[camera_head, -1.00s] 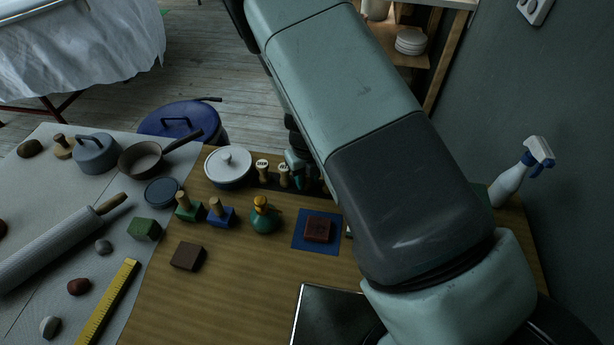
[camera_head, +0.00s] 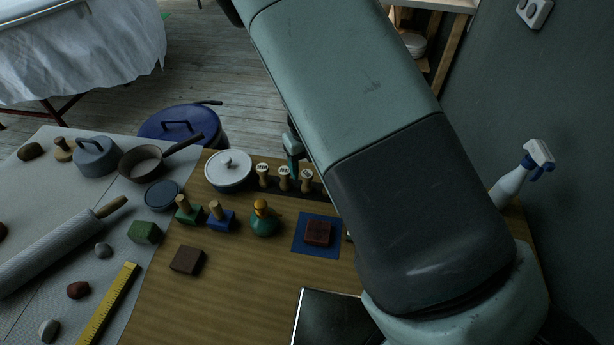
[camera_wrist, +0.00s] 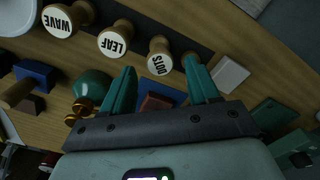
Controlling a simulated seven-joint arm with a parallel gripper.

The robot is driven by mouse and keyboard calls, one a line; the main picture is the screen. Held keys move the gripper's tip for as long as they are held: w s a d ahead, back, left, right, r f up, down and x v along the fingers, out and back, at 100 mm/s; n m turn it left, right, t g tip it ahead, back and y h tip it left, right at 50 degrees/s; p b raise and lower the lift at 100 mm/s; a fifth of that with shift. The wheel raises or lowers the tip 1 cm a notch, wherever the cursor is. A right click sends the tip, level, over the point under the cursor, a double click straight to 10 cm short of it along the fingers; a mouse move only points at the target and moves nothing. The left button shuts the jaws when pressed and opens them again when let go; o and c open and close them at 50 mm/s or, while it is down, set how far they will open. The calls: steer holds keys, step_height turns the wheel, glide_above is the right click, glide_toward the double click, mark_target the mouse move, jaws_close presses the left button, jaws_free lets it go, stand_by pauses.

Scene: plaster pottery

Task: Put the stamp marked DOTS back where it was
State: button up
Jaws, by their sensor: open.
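Nothing is held; contact cannot be told. My arm hides part of the strip in the head view.
A white lidded pot (camera_head: 229,170) stands left of the row. A teal bottle with an orange top (camera_head: 264,219) and a brown block on a blue mat (camera_head: 317,234) are nearer. A spray bottle (camera_head: 515,182) stands far right.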

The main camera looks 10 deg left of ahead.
step_height(320, 180, up, 6)
steer(key=shift+f, duration=0.1)
steer(key=s+d+r+n+t+y, duration=0.1)
steer(key=s+d+r+n, duration=0.1)
steer(key=d+r+n, duration=0.45)
steer(key=s+d+r+n+y, duration=0.1)
steer(key=s+r+n, duration=0.2)
steer(key=r, duration=0.6)
steer(key=s+d+r+n+t+y, duration=0.1)
steer(key=s+d+r+n, duration=0.15)
steer(key=r+n, duration=0.35)
steer(key=s+d+r+n+t+h, duration=0.1)
steer(key=s+d+r+n, duration=0.3)
steer(key=s+n, duration=0.3)
steer(key=s+d+r+n+t+h, duration=0.2)
steer(key=s+d+r+n, duration=0.3)
steer(key=s+d+n, duration=0.1)
steer(key=shift+s+d+r+n, duration=0.2)
steer(key=shift+s+d+n, duration=0.15)
steer(key=shift+s, duration=0.3)
